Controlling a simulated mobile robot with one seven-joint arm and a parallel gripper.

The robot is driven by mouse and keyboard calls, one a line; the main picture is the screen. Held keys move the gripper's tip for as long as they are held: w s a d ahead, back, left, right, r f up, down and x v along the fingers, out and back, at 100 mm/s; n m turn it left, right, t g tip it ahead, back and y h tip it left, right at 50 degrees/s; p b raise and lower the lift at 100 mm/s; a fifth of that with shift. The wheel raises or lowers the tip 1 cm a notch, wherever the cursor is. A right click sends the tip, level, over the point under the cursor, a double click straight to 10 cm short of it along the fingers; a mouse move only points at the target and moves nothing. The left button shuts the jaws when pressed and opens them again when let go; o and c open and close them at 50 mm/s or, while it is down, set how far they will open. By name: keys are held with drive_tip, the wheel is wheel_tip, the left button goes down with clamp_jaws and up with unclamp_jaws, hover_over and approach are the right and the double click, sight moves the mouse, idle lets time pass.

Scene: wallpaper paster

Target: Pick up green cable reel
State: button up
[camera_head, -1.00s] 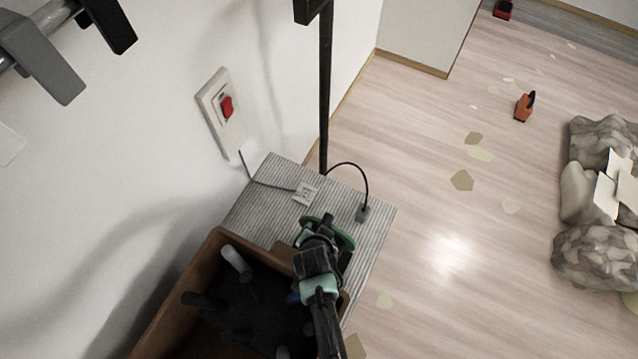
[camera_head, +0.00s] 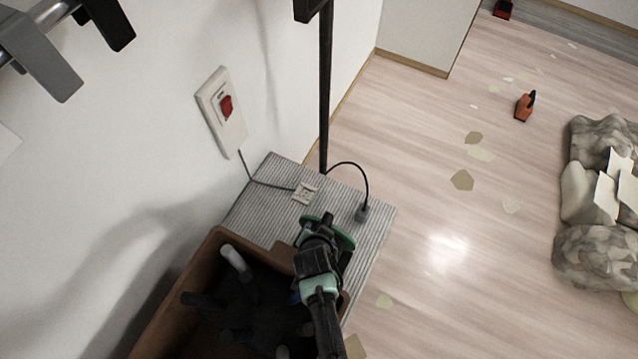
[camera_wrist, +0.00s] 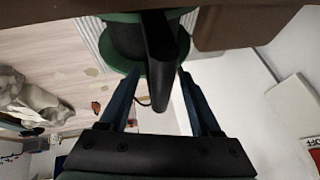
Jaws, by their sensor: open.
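The green cable reel (camera_head: 343,239) sits on the striped surface (camera_head: 265,211), mostly hidden behind my gripper in the head view. In the wrist view the reel (camera_wrist: 122,60) shows green flanges, a dark core and a black handle-like part (camera_wrist: 160,62) pointing toward my gripper. My gripper (camera_wrist: 155,85) is open. Its two blue-grey fingers stand on either side of the black part, with the reel beyond the fingertips. I cannot tell whether either finger touches it. In the head view my gripper (camera_head: 318,235) is over the reel.
A brown box (camera_head: 172,312) with dark tools and a grey-handled one stands close beside my gripper. A black pole (camera_head: 325,100) rises behind the surface. A socket plate (camera_head: 305,193) and a plug with cable (camera_head: 362,213) lie near the reel. Rocks (camera_head: 595,255) stand far right on open floor.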

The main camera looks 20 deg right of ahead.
clamp_jaws()
drive_tip(key=shift+s, duration=0.1)
idle(1.1)
drive_tip(key=shift+w+r, duration=0.1)
drive_tip(key=shift+w, duration=0.1)
